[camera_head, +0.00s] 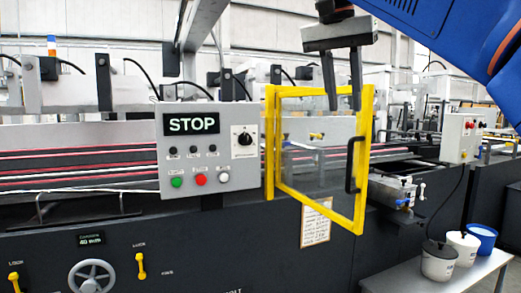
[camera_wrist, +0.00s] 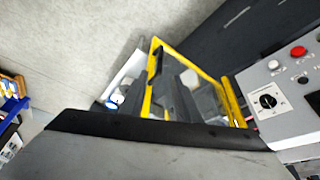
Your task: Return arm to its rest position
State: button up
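My arm (camera_head: 445,35) reaches in from the upper right in the head view. My gripper (camera_head: 342,108) hangs with its two dark fingers pointing down and a gap between them, with nothing held. In the picture its fingertips overlap the top of the yellow-framed clear guard door (camera_head: 363,180); I cannot tell the distance in depth. The door stands swung out from its frame and has a black handle (camera_head: 355,165).
A grey control panel (camera_head: 210,150) with a STOP display, knob and buttons stands left of the door. A side table (camera_head: 440,275) with several pots is at lower right. The dark machine body (camera_head: 200,255) carries a handwheel (camera_head: 92,276) and yellow levers.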

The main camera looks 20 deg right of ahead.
jog(key=shift+f, duration=0.1)
jog(key=s+a+f+n+y, duration=0.1)
jog(key=s+f+n, duration=0.2)
jog(key=f, duration=1.3)
jog(key=s+a+f+n+t+y, duration=0.1)
jog(key=s+f+n, duration=0.2)
jog(key=f, duration=1.4)
jog(key=s+a+f+n+t+y, duration=0.1)
jog(key=s+f+n, duration=0.2)
jog(key=f, duration=1.4)
jog(key=shift+s+a+f+n+y, duration=0.15)
jog(key=shift+s+a+n+y, duration=0.2)
jog(key=shift+n, duration=0.45)
